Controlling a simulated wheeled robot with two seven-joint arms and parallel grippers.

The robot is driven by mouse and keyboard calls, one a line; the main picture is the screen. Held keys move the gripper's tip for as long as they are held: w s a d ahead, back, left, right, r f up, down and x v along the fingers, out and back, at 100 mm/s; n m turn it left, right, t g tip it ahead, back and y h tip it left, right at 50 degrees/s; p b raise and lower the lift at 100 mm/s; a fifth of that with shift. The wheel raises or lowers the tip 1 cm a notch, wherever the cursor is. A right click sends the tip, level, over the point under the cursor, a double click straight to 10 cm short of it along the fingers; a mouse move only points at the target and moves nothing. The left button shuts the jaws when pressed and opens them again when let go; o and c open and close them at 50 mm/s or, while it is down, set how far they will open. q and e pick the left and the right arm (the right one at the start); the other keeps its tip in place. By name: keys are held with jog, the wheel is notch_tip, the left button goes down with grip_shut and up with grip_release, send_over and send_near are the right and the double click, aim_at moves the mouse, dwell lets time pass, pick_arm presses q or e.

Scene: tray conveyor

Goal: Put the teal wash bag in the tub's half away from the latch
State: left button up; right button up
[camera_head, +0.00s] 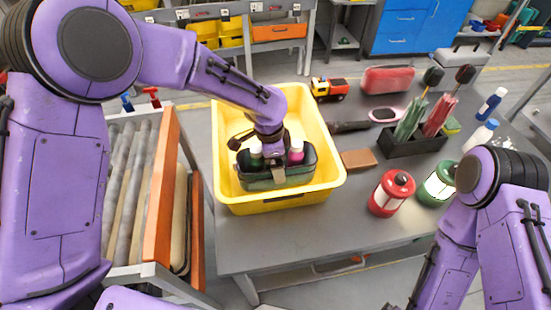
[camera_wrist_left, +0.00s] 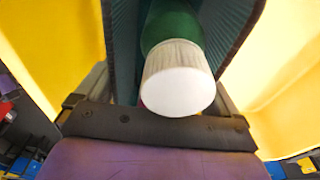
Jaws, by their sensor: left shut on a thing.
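The teal wash bag (camera_head: 262,184) is open-topped and inside the yellow tub (camera_head: 318,118), in its near half. Whether it touches the floor is unclear. A green bottle (camera_head: 256,160) and a pink bottle (camera_head: 296,157) stand in it. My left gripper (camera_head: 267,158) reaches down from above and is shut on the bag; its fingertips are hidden. The left wrist view shows a bag wall (camera_wrist_left: 122,50) and a white-capped green bottle (camera_wrist_left: 180,75) close up. A dark strip (camera_head: 283,199) marks the tub's near wall; I cannot tell if it is the latch. My right gripper is out of view.
The tub's far half is bare. A roller conveyor (camera_head: 131,180) with an orange board (camera_head: 160,190) is at left. Right of the tub are a brown block (camera_head: 359,159), a hairbrush (camera_head: 382,115), a red lantern (camera_head: 391,194) and a dark umbrella holder (camera_head: 413,146).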

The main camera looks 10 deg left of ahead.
pick_arm(q)
jog(key=o, duration=1.1)
jog(key=shift+f, duration=0.1)
jog(key=r, duration=0.4)
jog(key=a+r+b, duration=0.1)
jog(key=r, duration=0.7)
jog(key=shift+s+a+r+b, duration=0.15)
jog(key=shift+s+a+b, duration=0.05)
jog(key=shift+s+b, duration=0.1)
